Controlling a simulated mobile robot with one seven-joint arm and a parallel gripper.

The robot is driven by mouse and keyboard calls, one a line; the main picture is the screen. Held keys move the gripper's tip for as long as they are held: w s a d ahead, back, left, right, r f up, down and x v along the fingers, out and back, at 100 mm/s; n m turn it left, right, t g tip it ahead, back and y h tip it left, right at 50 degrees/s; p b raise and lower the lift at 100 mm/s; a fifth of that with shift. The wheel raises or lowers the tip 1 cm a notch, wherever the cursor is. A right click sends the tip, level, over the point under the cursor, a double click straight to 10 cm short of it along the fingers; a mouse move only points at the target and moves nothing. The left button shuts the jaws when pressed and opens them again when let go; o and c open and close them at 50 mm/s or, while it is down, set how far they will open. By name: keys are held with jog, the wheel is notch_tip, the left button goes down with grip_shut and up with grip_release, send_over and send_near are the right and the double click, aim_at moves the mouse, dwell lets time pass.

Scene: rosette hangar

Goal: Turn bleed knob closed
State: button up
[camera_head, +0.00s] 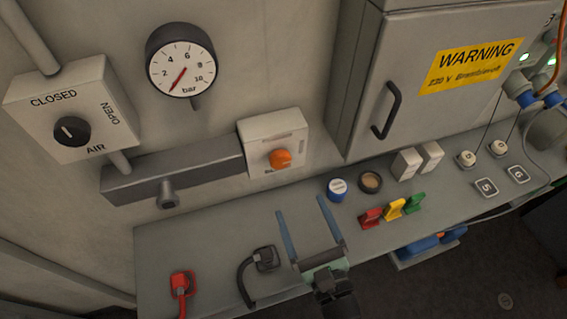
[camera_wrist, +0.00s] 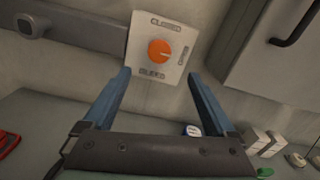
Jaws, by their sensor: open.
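The bleed knob is an orange round knob (camera_head: 280,158) on a pale plate (camera_head: 262,132) on the wall. In the wrist view the knob (camera_wrist: 160,51) shows upright lettering: CLOSED above it, BLEED below, and a smaller label at its right that I cannot read surely. A small light mark on the knob seems to point right, towards that side label. My gripper (camera_head: 301,206) is open and empty, above the bench and apart from the knob. In the wrist view the knob lies between and beyond my fingertips (camera_wrist: 160,75).
A gauge (camera_head: 181,64) and an AIR switch box (camera_head: 62,108) are on the wall at left. A grey pipe bar (camera_head: 172,172) adjoins the plate. A warning cabinet (camera_head: 420,85) stands right.

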aim_at(281, 163)
jog(key=p+x, duration=0.2)
jog(key=x, duration=1)
jog(key=shift+s, duration=0.1)
jog(key=c, duration=1.4)
jog(key=shift+o, duration=0.2)
